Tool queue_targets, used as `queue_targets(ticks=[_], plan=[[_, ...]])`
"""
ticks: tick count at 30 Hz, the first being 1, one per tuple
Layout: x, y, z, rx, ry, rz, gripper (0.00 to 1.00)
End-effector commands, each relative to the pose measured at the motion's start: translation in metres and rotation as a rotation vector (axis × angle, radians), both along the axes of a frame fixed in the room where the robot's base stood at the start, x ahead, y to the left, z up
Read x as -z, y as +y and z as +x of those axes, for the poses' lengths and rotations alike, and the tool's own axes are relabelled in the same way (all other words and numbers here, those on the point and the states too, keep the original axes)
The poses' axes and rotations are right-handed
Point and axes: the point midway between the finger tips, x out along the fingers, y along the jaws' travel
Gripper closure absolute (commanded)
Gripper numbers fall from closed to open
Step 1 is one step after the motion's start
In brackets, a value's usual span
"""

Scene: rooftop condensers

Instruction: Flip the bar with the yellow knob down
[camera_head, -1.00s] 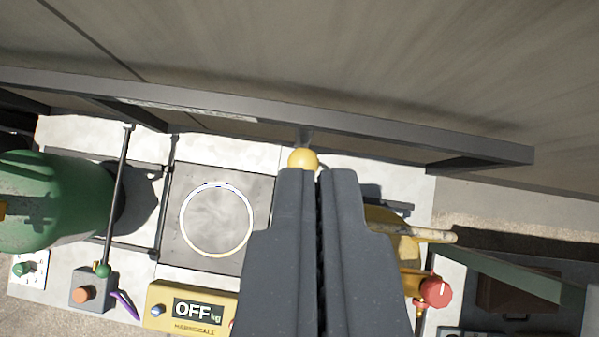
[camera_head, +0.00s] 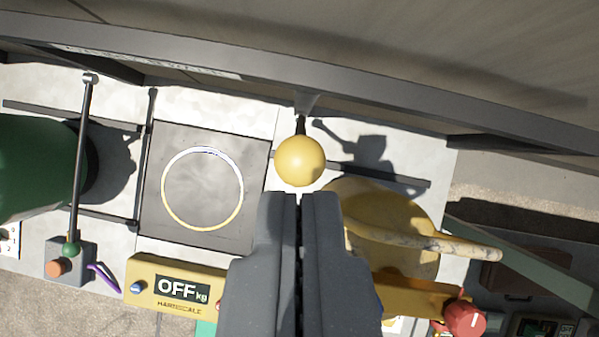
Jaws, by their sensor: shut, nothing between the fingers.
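The yellow knob (camera_head: 300,160) is a round ball on the end of a short dark bar (camera_head: 301,125). The bar meets the dark rail (camera_head: 360,105) behind it, and most of its length is hidden by foreshortening or the knob. My gripper (camera_head: 298,197) is shut and empty. Its fingertips are just below the knob in the picture, with a small gap showing between them. The knob is not held.

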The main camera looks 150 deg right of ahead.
Motion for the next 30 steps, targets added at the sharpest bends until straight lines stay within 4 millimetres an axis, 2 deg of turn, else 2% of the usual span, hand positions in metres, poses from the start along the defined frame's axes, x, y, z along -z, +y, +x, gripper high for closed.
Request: queue_targets(ticks=[5, 12, 18, 22, 29, 30], plan=[[0.017, 0.001, 0.008, -0.001, 0.001, -0.001, 1.0], [0.055, 0.005, 0.026, -0.002, 0.005, 0.0, 1.0], [0.078, 0.007, 0.039, -0.002, 0.001, 0.0, 1.0], [0.084, 0.007, 0.042, -0.002, 0.002, 0.0, 1.0], [0.084, 0.007, 0.042, -0.002, 0.0, 0.0, 1.0], [0.084, 0.016, 0.042, -0.004, 0.001, -0.002, 1.0]])
